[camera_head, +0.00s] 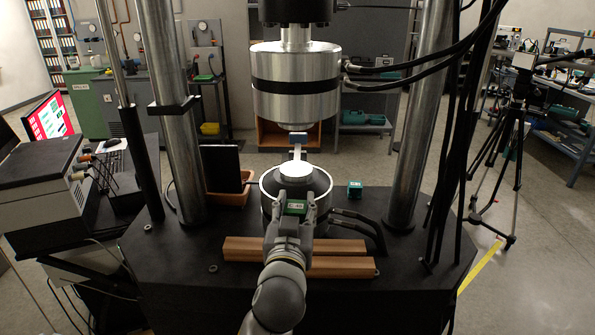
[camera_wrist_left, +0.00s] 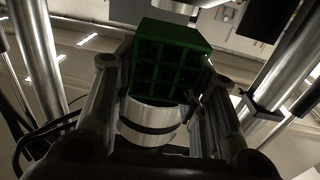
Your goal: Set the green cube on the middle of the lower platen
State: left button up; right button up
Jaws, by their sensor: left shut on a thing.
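The green cube (camera_head: 297,208) has a pale label on top and sits between the fingers of my left gripper (camera_head: 297,210), which is shut on it. In the left wrist view the cube (camera_wrist_left: 172,57) shows a lattice of square openings. The lower platen (camera_head: 296,174) is the bright round disc on top of the lower cylinder. In the head view the cube appears just in front of this disc and overlaps the cylinder's near side. The height gap between cube and platen is hard to tell. My right gripper is not in view.
A smaller teal block (camera_head: 355,189) stands on the black machine base, right of the platen. The upper silver cylinder (camera_head: 296,85) hangs above. Steel columns (camera_head: 176,120) flank the space. Brown wooden bars (camera_head: 340,266) lie in front; dark hoses (camera_head: 357,225) run to the right.

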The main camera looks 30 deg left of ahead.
pick_arm(q)
jog(key=shift+n+g+y, duration=0.3)
jog(key=shift+n+y, duration=0.1)
jog(key=shift+y, duration=0.2)
jog(key=r+p+x, duration=0.1)
jog(key=x, duration=0.6)
jog(key=r+p+x, duration=0.1)
jog(key=r+x, duration=0.1)
jog(key=x, duration=0.5)
jog(key=r+p+x, duration=0.2)
jog(key=x, duration=0.5)
jog(key=shift+s+a, duration=0.1)
jog(key=shift+a, duration=0.1)
jog(key=shift+w+a+f, duration=0.1)
jog(key=shift+w, duration=0.1)
jog(key=shift+f, duration=0.25)
notch_tip(320, 180, down, 3)
jog(key=shift+r+p, duration=0.1)
jog(key=shift+p, duration=0.65)
